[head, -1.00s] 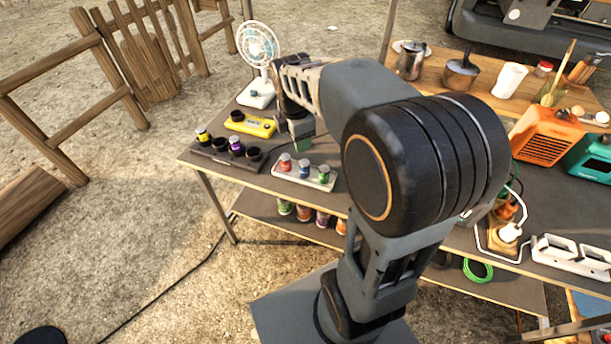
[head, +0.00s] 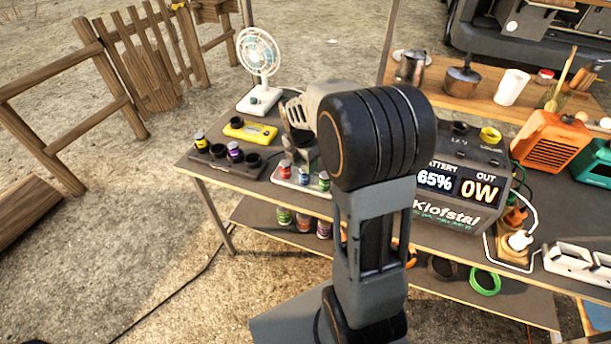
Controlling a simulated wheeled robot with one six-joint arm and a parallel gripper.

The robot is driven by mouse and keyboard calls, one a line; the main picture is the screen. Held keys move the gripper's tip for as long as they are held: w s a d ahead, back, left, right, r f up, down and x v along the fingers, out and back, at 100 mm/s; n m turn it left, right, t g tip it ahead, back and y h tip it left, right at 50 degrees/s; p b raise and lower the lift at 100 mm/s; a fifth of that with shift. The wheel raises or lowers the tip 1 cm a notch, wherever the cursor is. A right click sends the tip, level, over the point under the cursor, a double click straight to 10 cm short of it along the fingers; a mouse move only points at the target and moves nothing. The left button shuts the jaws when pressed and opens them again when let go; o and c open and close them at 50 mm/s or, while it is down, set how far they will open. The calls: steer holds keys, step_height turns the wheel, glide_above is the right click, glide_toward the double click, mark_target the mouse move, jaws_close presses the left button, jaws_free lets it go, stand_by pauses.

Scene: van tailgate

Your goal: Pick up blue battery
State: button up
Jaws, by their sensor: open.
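The blue battery (head: 304,176) stands upright in a white tray (head: 290,183) on the table, between a red-topped battery (head: 285,167) and a green battery (head: 323,181). My gripper (head: 304,158) points down just behind and above this row, close to the blue battery. It is open and holds nothing that I can see. My arm hides part of it, and the fingertips are small and dark, so I cannot tell whether they touch a battery.
A dark holder (head: 222,163) with yellow and purple batteries stands to the left. A yellow device (head: 250,131) and a fan (head: 258,62) are behind it. A Klofstal power station (head: 455,195) stands to the right of my arm. Several batteries sit on the shelf below.

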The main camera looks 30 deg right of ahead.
mark_target(304, 168)
steer(key=f, duration=0.5)
steer(key=shift+w+d+b, duration=0.25)
steer(key=shift+b, duration=0.15)
steer(key=shift+c, duration=0.4)
steer(key=c, duration=0.6)
steer(key=shift+r, duration=0.1)
steer(key=shift+c, duration=0.2)
